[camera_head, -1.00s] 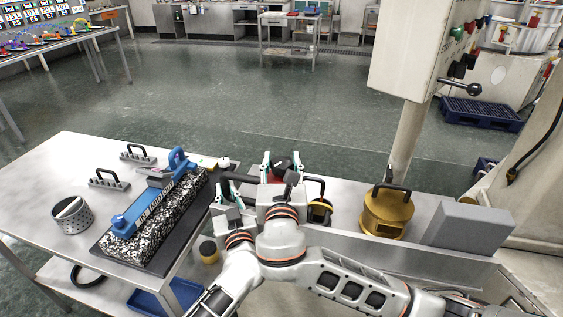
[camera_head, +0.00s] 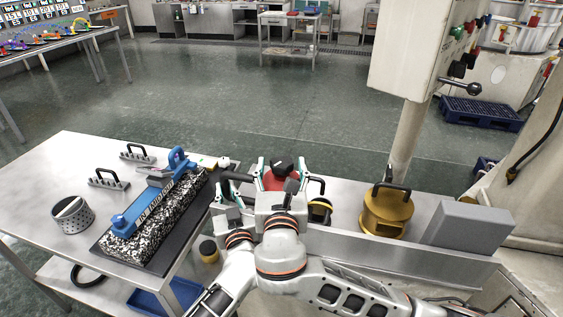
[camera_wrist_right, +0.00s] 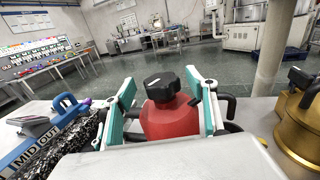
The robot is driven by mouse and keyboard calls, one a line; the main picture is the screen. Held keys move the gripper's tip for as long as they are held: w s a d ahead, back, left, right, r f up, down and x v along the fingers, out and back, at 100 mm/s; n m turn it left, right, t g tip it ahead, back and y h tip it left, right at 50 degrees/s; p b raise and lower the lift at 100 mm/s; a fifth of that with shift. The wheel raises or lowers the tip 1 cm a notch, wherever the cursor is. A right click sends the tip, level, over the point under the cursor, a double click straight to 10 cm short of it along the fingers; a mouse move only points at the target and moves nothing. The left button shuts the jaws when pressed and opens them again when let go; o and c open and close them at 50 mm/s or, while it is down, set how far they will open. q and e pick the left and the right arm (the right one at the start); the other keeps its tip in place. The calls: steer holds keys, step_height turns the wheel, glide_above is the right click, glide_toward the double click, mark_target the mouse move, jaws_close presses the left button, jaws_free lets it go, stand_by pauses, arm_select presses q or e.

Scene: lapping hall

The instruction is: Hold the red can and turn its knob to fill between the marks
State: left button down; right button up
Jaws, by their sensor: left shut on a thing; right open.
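My right gripper (camera_head: 282,170) is open, with one teal-backed finger on each side of the can's top and a gap around the knob. The right wrist view shows the red can (camera_wrist_right: 170,119) and black knob (camera_wrist_right: 162,86) between its spread fingers. The can's lower part is hidden, and I see no fill marks.
A brass can (camera_head: 386,213) and a grey block (camera_head: 468,227) stand to the right. A blue-handled tool lies on a speckled block (camera_head: 155,224) at the left, near a perforated cup (camera_head: 72,215). A machine post (camera_head: 407,143) rises behind the brass can.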

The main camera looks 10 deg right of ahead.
steer(key=s+a, duration=0.1)
steer(key=s, duration=0.8)
steer(key=shift+s+a, duration=0.15)
steer(key=shift+s, duration=0.2)
stand_by(0.8)
steer(key=w, duration=0.4)
steer(key=w+d, duration=0.1)
steer(key=w, duration=0.7)
steer(key=shift+d+f, duration=0.35)
steer(key=shift+f, duration=0.05)
steer(key=c, duration=1.2)
